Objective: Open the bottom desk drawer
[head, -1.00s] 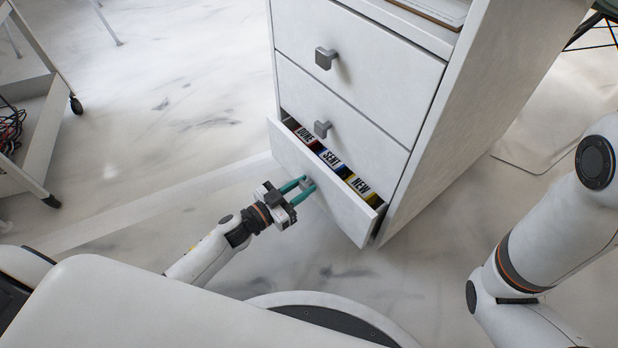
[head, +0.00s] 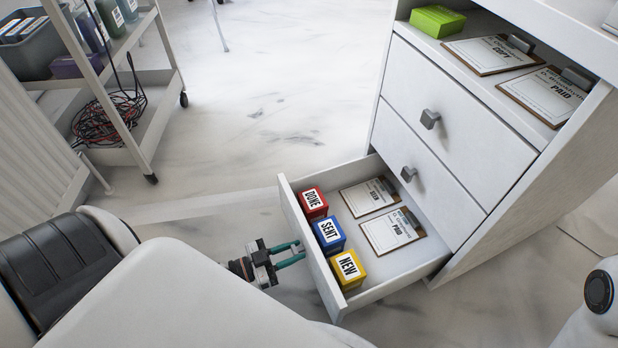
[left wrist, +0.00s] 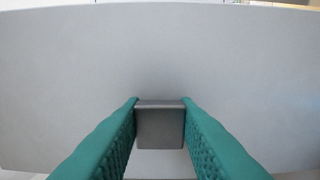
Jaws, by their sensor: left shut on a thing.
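The bottom desk drawer (head: 385,284) stands pulled well out of the white desk (head: 457,150). Inside it are a red DONE box (head: 312,203), a blue SENT box (head: 329,235), a yellow NEW box (head: 348,270) and two clipboards (head: 392,231). My left gripper (head: 300,253) is at the drawer's front. In the left wrist view its green fingers are shut on the grey drawer handle (left wrist: 160,124), with the pale drawer front (left wrist: 160,55) behind it. In the head view the drawer front hides the handle. My right gripper is not in view.
Two drawers above are shut, with grey handles (head: 429,119). A desk shelf holds a green box (head: 437,21) and clipboards (head: 494,55). A wheeled cart (head: 150,120) with cables (head: 108,112) stands at left. Marble floor (head: 265,110) between is clear.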

